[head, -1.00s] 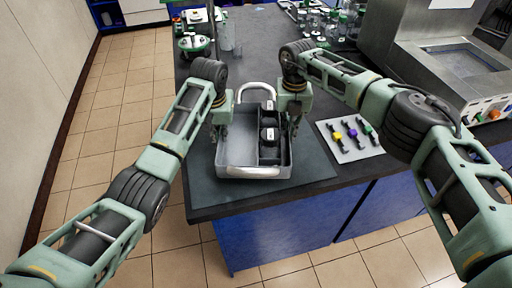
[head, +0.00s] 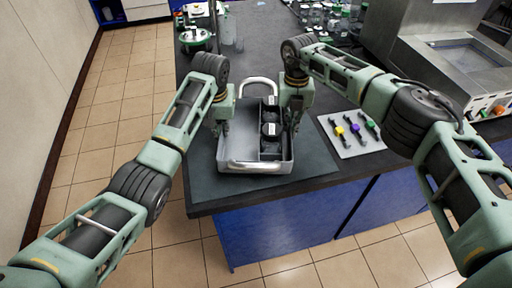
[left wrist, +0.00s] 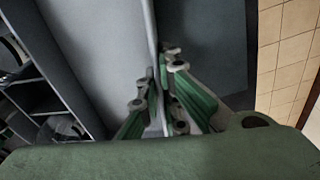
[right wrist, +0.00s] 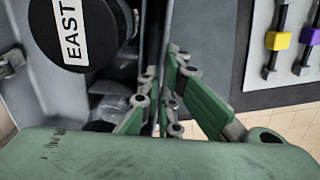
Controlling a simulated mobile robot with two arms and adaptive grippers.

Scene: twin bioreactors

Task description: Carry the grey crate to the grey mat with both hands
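The grey crate (head: 240,146) is over the dark grey mat (head: 315,160) at the bench's near end. I cannot tell whether it rests on the mat or hangs just above it. Its bail-like handles show at the far and near ends. Black vessels stand in its right part; one lid reads EAST (right wrist: 75,30). My left gripper (head: 222,126) is shut on the crate's left wall, with the wall between its fingers in the left wrist view (left wrist: 157,75). My right gripper (head: 294,122) is shut on the right wall, which also shows between the fingers in the right wrist view (right wrist: 160,95).
A pale panel (head: 355,145) with yellow, purple and green clips lies right of the mat. A steel machine (head: 440,65) stands at the back right. Glassware (head: 320,20) and a green-based device (head: 195,40) stand farther back. Tiled floor lies left of the bench.

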